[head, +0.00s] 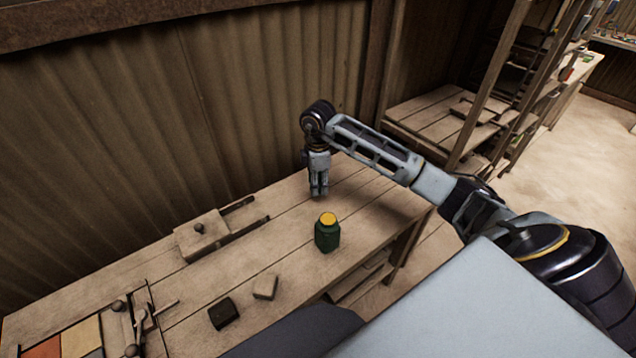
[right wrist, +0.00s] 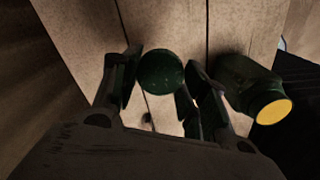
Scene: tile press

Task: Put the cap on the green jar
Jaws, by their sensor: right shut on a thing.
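The green jar (head: 327,235) stands upright on the wooden bench, with a yellow round top face uncovered. It also shows in the right wrist view (right wrist: 247,84), to the right of the fingers. My right gripper (head: 319,192) points down over the bench, behind the jar in the head view and apart from it. In the right wrist view its fingers (right wrist: 160,85) are shut on a dark green round cap (right wrist: 161,72). The cap cannot be made out in the head view. My left gripper is not in view.
The bench (head: 375,205) is clear around the jar. A dark block (head: 223,314) and a pale block (head: 265,287) lie nearer the front. A wooden board with a knob (head: 203,235) and a press with coloured tiles (head: 83,338) are to the left. A corrugated wall stands behind.

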